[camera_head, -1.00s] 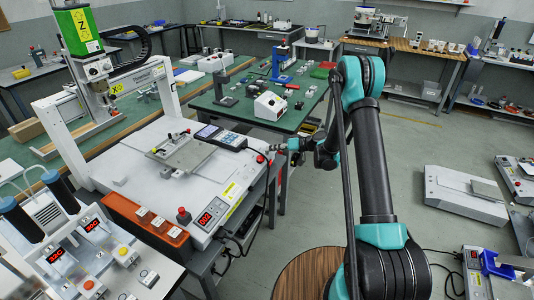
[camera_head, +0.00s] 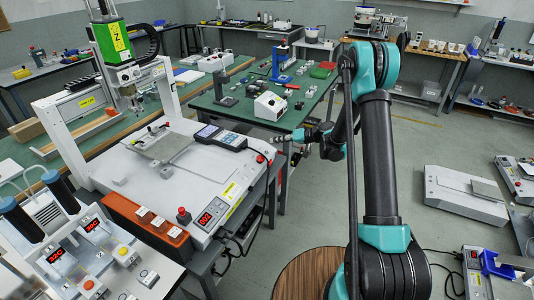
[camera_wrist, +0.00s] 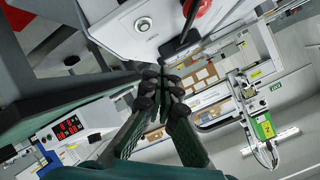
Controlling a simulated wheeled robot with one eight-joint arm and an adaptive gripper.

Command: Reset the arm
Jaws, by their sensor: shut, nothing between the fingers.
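My arm (camera_head: 379,150) rises from the lower right of the head view and bends over at the top. My gripper (camera_head: 280,142) is at the end of the forearm, pointing left, near the right edge of the gantry machine's white table (camera_head: 140,190). In the wrist view my gripper's dark fingers (camera_wrist: 164,84) come together at the tips, with nothing between them. The green gantry head (camera_head: 115,42) stands over the back left of the white table; it also shows tilted in the wrist view (camera_wrist: 264,128).
A handheld pendant (camera_head: 220,137) lies on the white table. A green bench (camera_head: 235,110) with white boxes stands behind.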

